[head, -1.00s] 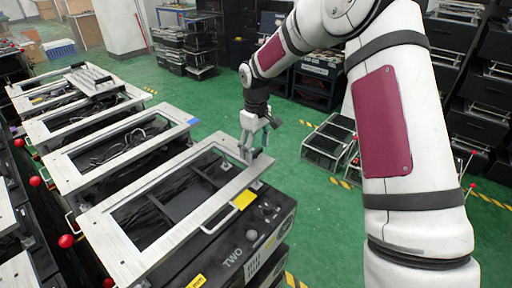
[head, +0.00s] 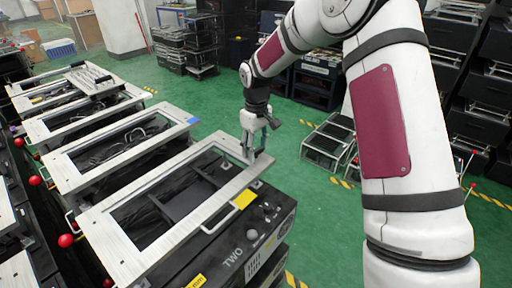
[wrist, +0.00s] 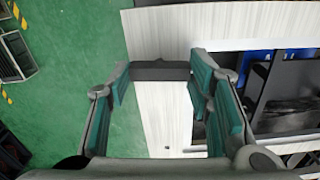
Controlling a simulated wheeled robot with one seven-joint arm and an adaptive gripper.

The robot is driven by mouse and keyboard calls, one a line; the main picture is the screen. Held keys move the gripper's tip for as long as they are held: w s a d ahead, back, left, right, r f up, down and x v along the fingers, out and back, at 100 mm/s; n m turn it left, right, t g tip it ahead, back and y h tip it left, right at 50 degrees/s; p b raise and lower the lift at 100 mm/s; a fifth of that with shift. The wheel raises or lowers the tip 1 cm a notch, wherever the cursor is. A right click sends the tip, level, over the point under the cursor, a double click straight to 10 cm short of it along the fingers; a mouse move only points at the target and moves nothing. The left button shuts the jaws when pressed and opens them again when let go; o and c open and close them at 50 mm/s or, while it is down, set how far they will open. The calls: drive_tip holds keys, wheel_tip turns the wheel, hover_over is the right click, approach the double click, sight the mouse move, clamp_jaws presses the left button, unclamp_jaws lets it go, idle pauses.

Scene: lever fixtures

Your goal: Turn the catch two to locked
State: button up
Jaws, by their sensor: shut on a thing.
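The fixture marked TWO (head: 232,258) is a black box with a pale metal frame (head: 160,254) on top, nearest me in the head view. My gripper (head: 254,157) points down at the frame's far right corner. In the wrist view, my gripper (wrist: 162,82) has its green-padded fingers on either side of a small dark bar (wrist: 160,70), which I take to be the catch. The bar lies across the gap between the fingers, over the pale frame edge. In the head view the fingers mostly hide the catch, and its lock marking cannot be read.
Similar framed fixtures (head: 80,172) stand in a row to the left, with red ball knobs (head: 66,241) along their side. Green floor (head: 310,215) is open to the right, with low racks (head: 328,142) beyond.

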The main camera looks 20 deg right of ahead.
drive_tip(key=m+b, duration=0.1)
drive_tip(key=m, duration=0.3)
drive_tip(key=m+b, duration=0.1)
drive_tip(key=m, duration=0.3)
drive_tip(key=shift+m, duration=0.3)
drive_tip(key=m, duration=0.4)
drive_tip(key=shift+m+b, duration=0.3)
drive_tip(key=shift+b, duration=0.05)
drive_tip(key=shift+m, duration=1.8)
drive_tip(key=o, duration=1.1)
drive_tip(key=shift+o, duration=0.2)
